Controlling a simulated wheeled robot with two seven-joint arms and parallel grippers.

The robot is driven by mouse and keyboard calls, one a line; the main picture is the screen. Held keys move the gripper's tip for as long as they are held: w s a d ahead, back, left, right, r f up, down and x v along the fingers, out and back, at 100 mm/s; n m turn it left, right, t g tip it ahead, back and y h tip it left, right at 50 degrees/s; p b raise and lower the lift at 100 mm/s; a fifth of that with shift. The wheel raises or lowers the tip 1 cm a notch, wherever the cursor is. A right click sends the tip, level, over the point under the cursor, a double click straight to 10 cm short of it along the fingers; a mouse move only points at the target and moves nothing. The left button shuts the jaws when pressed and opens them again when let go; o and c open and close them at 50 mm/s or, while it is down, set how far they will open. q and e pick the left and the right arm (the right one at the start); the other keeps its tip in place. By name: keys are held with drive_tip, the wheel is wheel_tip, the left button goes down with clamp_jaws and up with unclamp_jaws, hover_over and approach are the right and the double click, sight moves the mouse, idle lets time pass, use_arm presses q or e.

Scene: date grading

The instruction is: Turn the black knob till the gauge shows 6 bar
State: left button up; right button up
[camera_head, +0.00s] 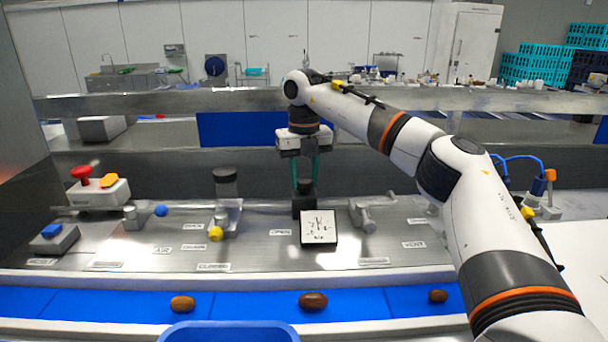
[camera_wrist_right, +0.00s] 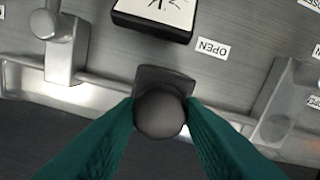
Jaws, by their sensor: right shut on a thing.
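The black knob (camera_wrist_right: 159,113) sits between the green fingers of my right gripper (camera_wrist_right: 160,118) in the right wrist view; the fingers are shut on it from both sides. In the head view the right gripper (camera_head: 305,178) reaches down onto the knob (camera_head: 305,187) from above. The square white-faced gauge (camera_head: 319,227) with a black rim stands just in front of the knob. Its needle and numbers are too small to read. In the wrist view only part of the gauge (camera_wrist_right: 158,10) shows at the top. My left gripper is not in view.
A label reading OPEN (camera_wrist_right: 213,48) lies beside the gauge. Metal fittings, one with a yellow ball (camera_head: 215,234), stand left; another fitting (camera_head: 366,216) stands right. A red-button box (camera_head: 98,191) is far left. Brown dates (camera_head: 313,301) lie on the blue belt (camera_head: 245,304) in front.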

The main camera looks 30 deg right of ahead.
sight(304, 180)
drive_tip(key=m, duration=0.5)
drive_tip(key=shift+r+m, duration=0.15)
drive_tip(key=shift+m, duration=2.35)
drive_tip(key=o, duration=1)
wheel_tip(304, 180, up, 5)
drive_tip(key=shift+b, duration=0.9)
wheel_tip(304, 180, up, 7)
drive_tip(key=shift+f+p, duration=0.1)
drive_tip(key=shift+p, duration=0.8)
